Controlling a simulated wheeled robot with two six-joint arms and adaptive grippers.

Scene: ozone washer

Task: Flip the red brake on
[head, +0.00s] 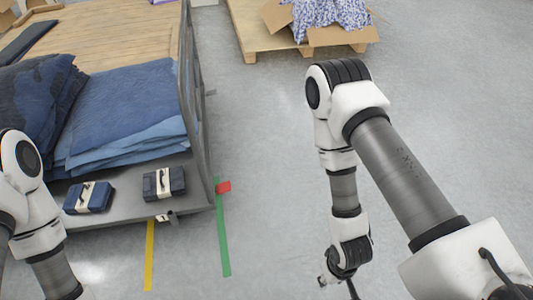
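A small red part (223,187), which looks like the red brake, sticks out at the front right corner of the cart (203,197), just above the green floor line. Its exact on or off position is too small to tell. My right arm hangs on the right side, and my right gripper (336,278) points down near the bottom edge, to the right of and below the red part and well apart from it. Its fingers are partly cut off and unclear. My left arm leaves the picture at the bottom left, and its gripper is out of view.
The cart carries folded blue fabric (133,110) and two strapped dark bundles (88,197) (164,184). A small dark fitting (167,217) sits under its front edge. Yellow (149,255) and green (222,240) lines mark the floor. A pallet (250,35) with an open box stands behind. Grey floor between is clear.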

